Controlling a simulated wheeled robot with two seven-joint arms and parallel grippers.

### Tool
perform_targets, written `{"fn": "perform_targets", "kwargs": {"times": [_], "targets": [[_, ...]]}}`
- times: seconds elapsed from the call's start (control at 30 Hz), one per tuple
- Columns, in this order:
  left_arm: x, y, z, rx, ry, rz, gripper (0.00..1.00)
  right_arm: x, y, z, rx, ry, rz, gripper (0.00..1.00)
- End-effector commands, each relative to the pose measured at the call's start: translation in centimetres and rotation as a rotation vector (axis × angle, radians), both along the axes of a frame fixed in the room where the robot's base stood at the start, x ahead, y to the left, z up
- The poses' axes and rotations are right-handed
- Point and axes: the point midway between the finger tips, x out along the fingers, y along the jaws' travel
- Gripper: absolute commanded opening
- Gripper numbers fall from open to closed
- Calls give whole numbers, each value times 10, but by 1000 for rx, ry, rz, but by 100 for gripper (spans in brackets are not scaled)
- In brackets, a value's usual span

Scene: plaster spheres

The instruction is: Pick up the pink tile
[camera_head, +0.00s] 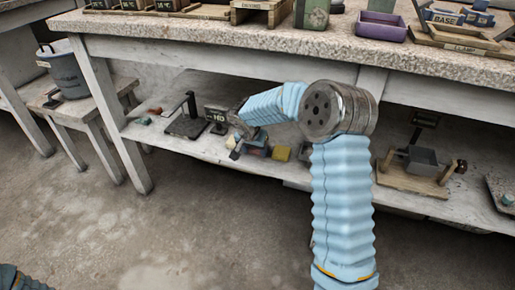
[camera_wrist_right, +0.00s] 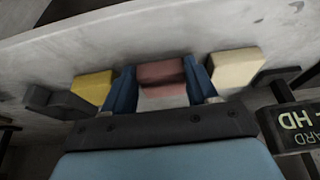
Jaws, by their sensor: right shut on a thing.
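The pink tile (camera_wrist_right: 160,72) is between the two blue fingers of my right gripper (camera_wrist_right: 161,88) in the right wrist view. The fingers are shut on its two sides. In the head view my right gripper (camera_head: 240,142) reaches onto the low shelf under the table, partly hidden by my own arm. I cannot make out the pink tile clearly there. My left gripper is in neither view.
A yellow block (camera_wrist_right: 93,87) and a cream block (camera_wrist_right: 234,68) lie on either side of the gripper. A dark sign marked HD (camera_wrist_right: 297,122) stands close by. The shelf (camera_head: 160,140) lies beneath a thick tabletop (camera_head: 220,37); table legs flank it.

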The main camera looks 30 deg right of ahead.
Motion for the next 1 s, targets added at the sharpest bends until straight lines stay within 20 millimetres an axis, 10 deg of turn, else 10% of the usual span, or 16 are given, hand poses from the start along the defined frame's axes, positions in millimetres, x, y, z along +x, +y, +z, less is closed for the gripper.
{"fn": "perform_targets", "kwargs": {"times": [0.43,0.7,1.0], "targets": [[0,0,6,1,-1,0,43,1,0,35,0,-4,0,27],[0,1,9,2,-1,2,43,-50,21,98,0,-6,3,27],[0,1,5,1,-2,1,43,-114,46,123,-1,-2,2,27]]}}
